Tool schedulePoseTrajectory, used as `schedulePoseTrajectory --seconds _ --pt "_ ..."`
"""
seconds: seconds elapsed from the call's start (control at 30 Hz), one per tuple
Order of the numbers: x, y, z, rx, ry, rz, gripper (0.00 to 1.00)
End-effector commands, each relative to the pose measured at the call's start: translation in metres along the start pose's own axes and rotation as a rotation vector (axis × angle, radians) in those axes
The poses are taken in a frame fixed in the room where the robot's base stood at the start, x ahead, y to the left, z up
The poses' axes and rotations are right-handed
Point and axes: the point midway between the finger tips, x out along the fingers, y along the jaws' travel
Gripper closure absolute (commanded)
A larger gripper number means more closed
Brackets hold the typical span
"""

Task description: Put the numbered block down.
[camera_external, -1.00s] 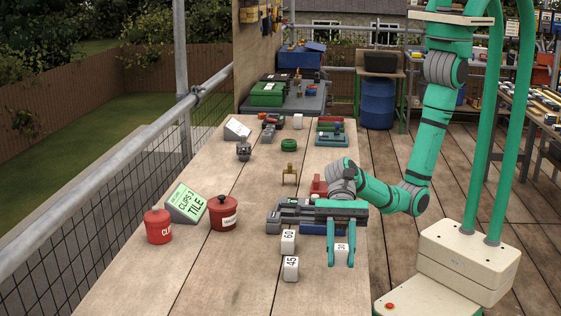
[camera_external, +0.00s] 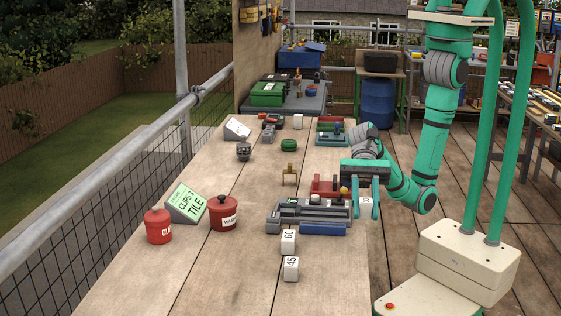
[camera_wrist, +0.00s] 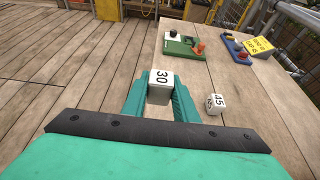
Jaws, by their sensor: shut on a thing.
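My gripper (camera_external: 366,204) is shut on a small white block marked 30, which shows between the two green fingers in the wrist view (camera_wrist: 160,88). In the external view the held block (camera_external: 366,203) is partly hidden by the fingers, at the right edge of the workbench (camera_external: 210,265). In the wrist view the floorboards lie behind it, beside the bench edge. I cannot tell its exact height. White blocks marked 60 (camera_external: 289,240) and 45 (camera_external: 290,269) stand on the bench to the left. A block marked 45 (camera_wrist: 216,103) also shows in the wrist view.
A grey fixture (camera_external: 310,210) with a blue bar (camera_external: 322,229) lies just left of my gripper. Red pots (camera_external: 223,212) and a tilted sign (camera_external: 187,203) stand farther left. The front bench area around the loose blocks is mostly clear.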

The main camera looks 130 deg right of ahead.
Motion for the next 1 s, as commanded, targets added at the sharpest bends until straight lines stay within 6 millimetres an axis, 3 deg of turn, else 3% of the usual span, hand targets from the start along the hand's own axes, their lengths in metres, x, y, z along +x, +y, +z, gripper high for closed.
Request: schedulePoseTrajectory --seconds 0.17,0.47,0.7,1.0 --pt "-0.017 -0.040 -0.011 0.061 0.001 -0.148 0.96" --pt "-0.097 -0.152 -0.021 0.220 -0.005 -0.542 0.96" --pt "-0.177 -0.223 0.003 0.313 -0.010 -0.762 0.96" --pt "-0.258 -0.270 0.036 0.378 -0.009 -0.910 0.96"
